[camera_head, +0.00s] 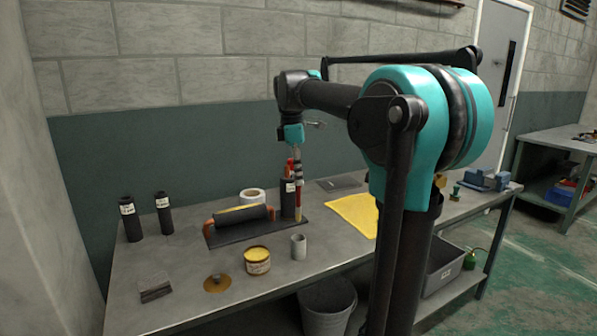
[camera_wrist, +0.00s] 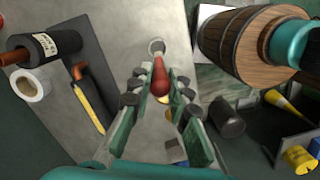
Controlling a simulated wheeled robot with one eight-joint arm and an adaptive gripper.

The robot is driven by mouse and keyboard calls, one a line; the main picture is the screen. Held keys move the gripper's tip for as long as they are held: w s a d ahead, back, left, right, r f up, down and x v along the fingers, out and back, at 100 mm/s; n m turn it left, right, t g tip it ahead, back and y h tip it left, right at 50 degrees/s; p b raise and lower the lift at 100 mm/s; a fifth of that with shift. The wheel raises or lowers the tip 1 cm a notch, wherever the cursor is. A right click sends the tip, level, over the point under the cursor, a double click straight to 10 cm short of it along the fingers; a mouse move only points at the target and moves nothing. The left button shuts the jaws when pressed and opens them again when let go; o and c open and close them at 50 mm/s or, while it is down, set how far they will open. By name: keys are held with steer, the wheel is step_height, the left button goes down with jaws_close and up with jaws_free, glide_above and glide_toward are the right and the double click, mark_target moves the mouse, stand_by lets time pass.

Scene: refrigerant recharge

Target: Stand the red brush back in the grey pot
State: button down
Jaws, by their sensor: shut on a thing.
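My gripper (camera_head: 298,181) points down over the bench and is shut on the red brush (camera_head: 298,204), which hangs roughly upright below the fingers. In the wrist view the brush (camera_wrist: 159,78) sits between the two fingers (camera_wrist: 160,90). The small grey pot (camera_head: 299,247) stands upright on the bench; its round rim (camera_wrist: 156,46) shows just past the brush's end in the wrist view. In the head view the brush's lower end shows just above the pot's rim, apart from it. How far it is behind the rim I cannot tell.
A yellow-topped tin (camera_head: 257,261) stands left of the pot. Behind are a dark tray (camera_head: 225,236) with a black roll, a white tape roll (camera_head: 252,196) and a labelled dark cylinder (camera_head: 288,203). A yellow cloth (camera_head: 354,213) lies to the right. The bench in front of the pot is clear.

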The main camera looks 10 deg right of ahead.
mark_target(299, 206)
steer(key=shift+f, duration=5.45)
steer(key=c, duration=1.3)
jaws_free()
steer(key=shift+c, duration=0.2)
step_height(299, 206, up, 12)
steer(key=a, duration=0.1)
steer(key=shift+a, duration=0.1)
